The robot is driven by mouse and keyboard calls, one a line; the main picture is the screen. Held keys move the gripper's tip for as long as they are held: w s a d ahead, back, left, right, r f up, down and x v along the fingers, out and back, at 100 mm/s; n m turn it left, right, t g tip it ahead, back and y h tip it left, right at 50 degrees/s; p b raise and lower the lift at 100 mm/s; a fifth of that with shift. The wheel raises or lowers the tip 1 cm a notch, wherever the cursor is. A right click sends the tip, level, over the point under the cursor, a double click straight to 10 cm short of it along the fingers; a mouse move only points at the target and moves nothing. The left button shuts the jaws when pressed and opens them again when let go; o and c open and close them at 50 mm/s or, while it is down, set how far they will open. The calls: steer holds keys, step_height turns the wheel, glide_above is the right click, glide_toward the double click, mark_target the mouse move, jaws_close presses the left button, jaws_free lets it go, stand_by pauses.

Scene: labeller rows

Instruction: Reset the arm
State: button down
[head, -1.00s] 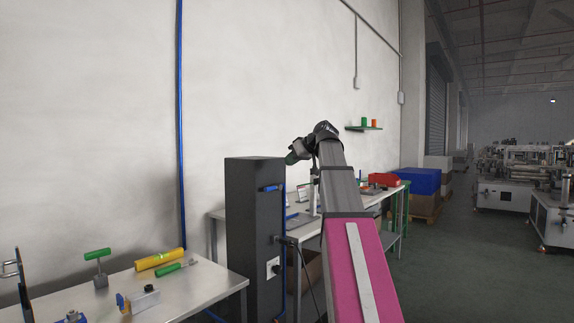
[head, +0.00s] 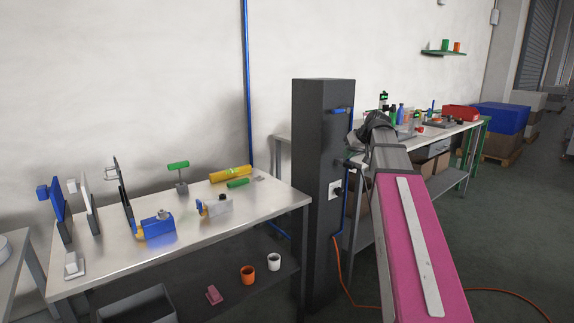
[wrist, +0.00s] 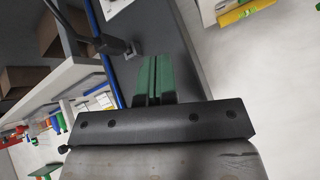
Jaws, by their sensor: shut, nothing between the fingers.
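My arm, with a pink link and a grey link, reaches forward at the right of the head view. In the wrist view my gripper (wrist: 154,80) shows two green fingers pressed together with nothing between them. The fingers point toward the dark grey pillar (head: 321,180), which stands between the two benches. In the head view the arm's end is in front of the back bench beside the pillar, and the fingers cannot be made out there.
The back bench carries bottles and a red bin (head: 460,113). Blue crates (head: 500,118) stand beyond. An orange cable (head: 350,290) lies on the floor.

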steer(key=s+a+f+m+g+h, duration=0.15)
steer(key=s+f, duration=0.25)
steer(key=f, duration=0.8)
steer(key=s+a+f+m+g+h, duration=0.15)
steer(key=s+f, duration=0.35)
steer(key=f, duration=0.7)
steer(key=s+a+f+g+h, duration=0.2)
steer(key=s+f, duration=1.2)
steer(key=f, duration=0.3)
steer(key=shift+s+f+m+g, duration=0.2)
steer(key=shift+s+m+g, duration=0.1)
steer(key=shift+g, duration=0.1)
steer(key=shift+d, duration=0.1)
